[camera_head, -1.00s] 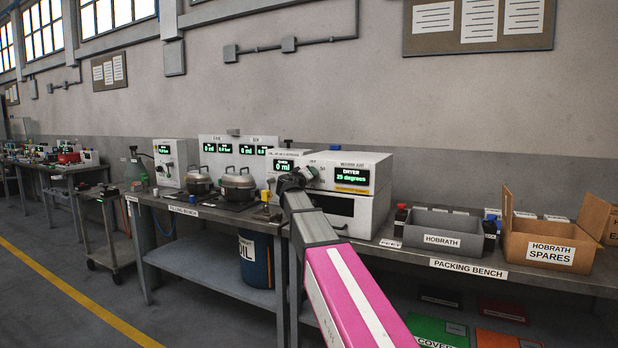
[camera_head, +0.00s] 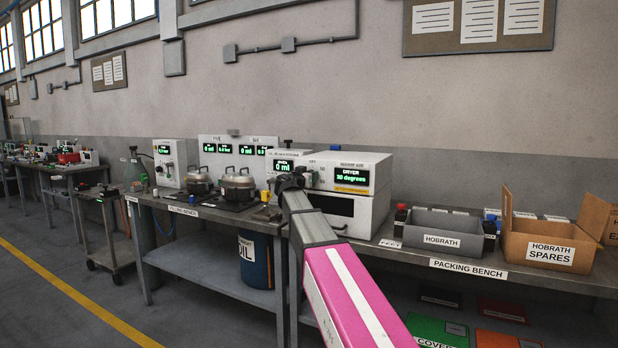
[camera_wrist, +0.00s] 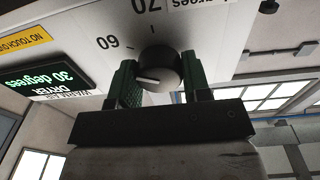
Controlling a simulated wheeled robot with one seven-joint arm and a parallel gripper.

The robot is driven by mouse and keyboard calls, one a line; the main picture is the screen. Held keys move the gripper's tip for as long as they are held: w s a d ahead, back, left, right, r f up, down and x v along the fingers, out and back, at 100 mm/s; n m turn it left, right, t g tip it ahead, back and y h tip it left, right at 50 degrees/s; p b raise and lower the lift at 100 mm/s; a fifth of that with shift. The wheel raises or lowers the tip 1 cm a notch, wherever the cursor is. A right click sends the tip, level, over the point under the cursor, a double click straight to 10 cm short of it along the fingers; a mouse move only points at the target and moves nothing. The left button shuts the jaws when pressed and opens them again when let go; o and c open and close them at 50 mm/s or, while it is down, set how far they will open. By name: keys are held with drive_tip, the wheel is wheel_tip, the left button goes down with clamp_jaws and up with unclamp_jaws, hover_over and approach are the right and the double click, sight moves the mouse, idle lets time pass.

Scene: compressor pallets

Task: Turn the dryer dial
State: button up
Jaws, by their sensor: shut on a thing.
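The dryer (camera_head: 372,182) is a white box on the bench, and its green display reads 30 degrees in the head view. Its dial (camera_wrist: 158,70) is a dark round knob with a pale pointer line, seen upside down in the wrist view. Scale marks 60 and 70 show beside it. My gripper (camera_wrist: 160,80) has its two green-padded fingers on either side of the dial and is shut on it. In the head view my gripper (camera_head: 290,180) is at the dryer's left front, and the dial is hidden behind my arm.
A grey Hobrath bin (camera_head: 440,241) and an open cardboard spares box (camera_head: 550,252) stand on the packing bench at right. Two metal pots (camera_head: 238,187) stand left of the dryer. A blue oil drum (camera_head: 256,262) is under the bench.

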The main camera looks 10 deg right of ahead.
drive_tip(key=shift+s+m, duration=0.1)
drive_tip(key=shift+m, duration=0.2)
drive_tip(key=o, duration=0.9)
drive_tip(key=shift+o, duration=0.2)
drive_tip(key=shift+a, duration=0.1)
drive_tip(key=v, duration=1)
drive_tip(key=shift+s+a, duration=0.2)
drive_tip(key=shift+s, duration=0.05)
drive_tip(key=shift+f, duration=0.1)
